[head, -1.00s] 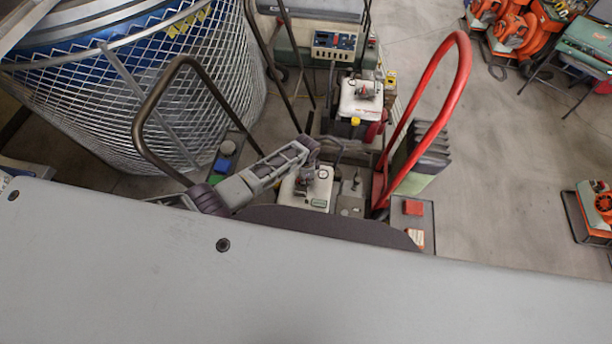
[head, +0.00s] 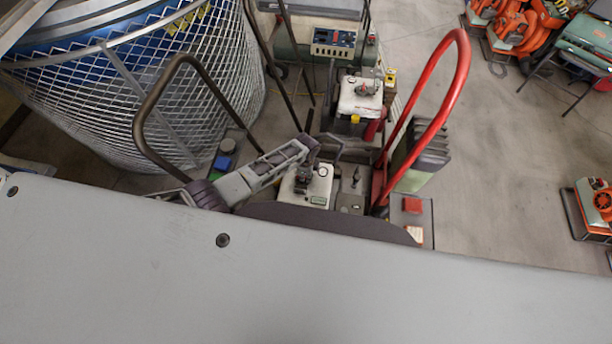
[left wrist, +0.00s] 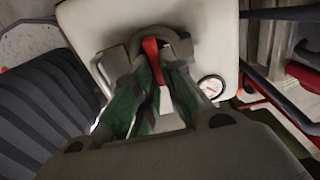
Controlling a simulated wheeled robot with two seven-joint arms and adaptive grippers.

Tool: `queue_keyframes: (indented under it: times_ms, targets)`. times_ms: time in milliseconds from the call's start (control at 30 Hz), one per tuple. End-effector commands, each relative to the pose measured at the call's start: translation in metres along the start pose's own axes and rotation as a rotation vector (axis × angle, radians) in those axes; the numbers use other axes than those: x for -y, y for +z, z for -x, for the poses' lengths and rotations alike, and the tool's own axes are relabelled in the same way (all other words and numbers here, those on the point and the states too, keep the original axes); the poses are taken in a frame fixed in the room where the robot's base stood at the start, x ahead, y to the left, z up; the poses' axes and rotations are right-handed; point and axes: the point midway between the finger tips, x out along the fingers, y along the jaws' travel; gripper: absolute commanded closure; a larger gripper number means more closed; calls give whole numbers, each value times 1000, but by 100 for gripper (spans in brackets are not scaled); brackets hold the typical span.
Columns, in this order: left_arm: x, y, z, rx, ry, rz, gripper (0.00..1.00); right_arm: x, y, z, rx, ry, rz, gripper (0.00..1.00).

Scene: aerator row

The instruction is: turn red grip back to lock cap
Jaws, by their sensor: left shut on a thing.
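The red grip (left wrist: 152,52) shows in the left wrist view between the fingers of my left gripper (left wrist: 158,62). The gripper is shut on it. The grip sits at a round grey cap on a white machine top (left wrist: 98,25). In the head view my left gripper (head: 303,182) points down onto the white top (head: 321,187) of the nearest machine, and it hides the red grip there. The fingers hide part of the cap, so I cannot tell how it is seated. My right gripper is not in view.
A round gauge (left wrist: 210,87) is close to the right of my fingers. A tall red hoop handle (head: 462,75) rises on the right, and a brown bar handle (head: 142,125) on the left. Another white-topped machine (head: 361,95) stands behind. Open floor (head: 500,150) lies right.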

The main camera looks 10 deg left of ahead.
Motion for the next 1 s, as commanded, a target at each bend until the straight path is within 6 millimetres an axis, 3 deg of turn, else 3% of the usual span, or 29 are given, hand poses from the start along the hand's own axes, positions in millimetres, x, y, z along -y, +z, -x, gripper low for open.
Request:
queue_keyframes:
  times_ms: [33,200,667,1000]
  targets:
    - [0,-1,0,-1,0,-2,87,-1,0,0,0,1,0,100]
    - [0,0,0,0,0,-1,68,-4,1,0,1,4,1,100]
    - [0,0,2,0,0,0,68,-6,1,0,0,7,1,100]
    - [0,0,19,-1,-1,0,68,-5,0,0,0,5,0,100]
